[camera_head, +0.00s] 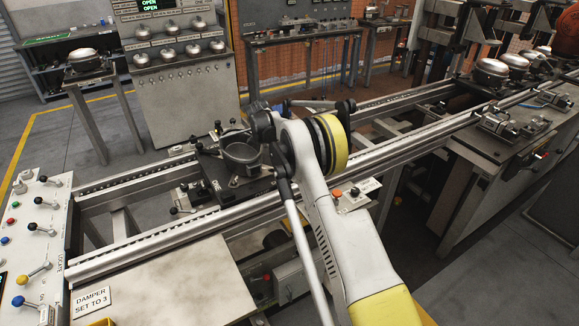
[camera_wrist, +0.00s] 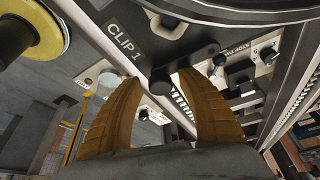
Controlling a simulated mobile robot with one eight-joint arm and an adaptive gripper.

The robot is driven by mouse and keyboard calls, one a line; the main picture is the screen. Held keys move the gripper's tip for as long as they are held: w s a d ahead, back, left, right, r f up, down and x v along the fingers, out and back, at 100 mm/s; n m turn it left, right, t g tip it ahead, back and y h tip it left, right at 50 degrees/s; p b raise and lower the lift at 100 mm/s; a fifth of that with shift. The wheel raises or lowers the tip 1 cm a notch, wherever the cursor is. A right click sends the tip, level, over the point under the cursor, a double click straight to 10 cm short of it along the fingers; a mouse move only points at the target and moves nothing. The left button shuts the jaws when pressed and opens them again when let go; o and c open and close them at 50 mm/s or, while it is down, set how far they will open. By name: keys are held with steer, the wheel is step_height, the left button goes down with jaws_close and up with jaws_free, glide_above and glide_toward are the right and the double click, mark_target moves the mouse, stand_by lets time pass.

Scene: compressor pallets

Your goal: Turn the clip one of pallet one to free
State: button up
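Pallet one (camera_head: 262,186) is a dark plate on the rail conveyor in the head view, with a round dark cup-like fixture (camera_head: 240,154) on it. In the wrist view the dark plate carries a white "CLIP 1" label (camera_wrist: 125,42). Beside the label is clip one, whose black knob (camera_wrist: 160,82) points toward the camera. My gripper (camera_wrist: 160,77) is open, with one orange-brown finger on each side of the knob. The fingertips are near the knob, with visible gaps at both sides; I cannot tell the depth. In the head view my arm hides the fingers.
The conveyor's metal rails (camera_head: 170,232) run on both sides of the pallet. A lever panel (camera_head: 40,225) stands at the left, and a bench with a "DAMPER SET TO 3" sign (camera_head: 91,301) is in front.

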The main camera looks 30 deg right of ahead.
steer(key=v, duration=1.2)
steer(key=shift+w+r, duration=0.1)
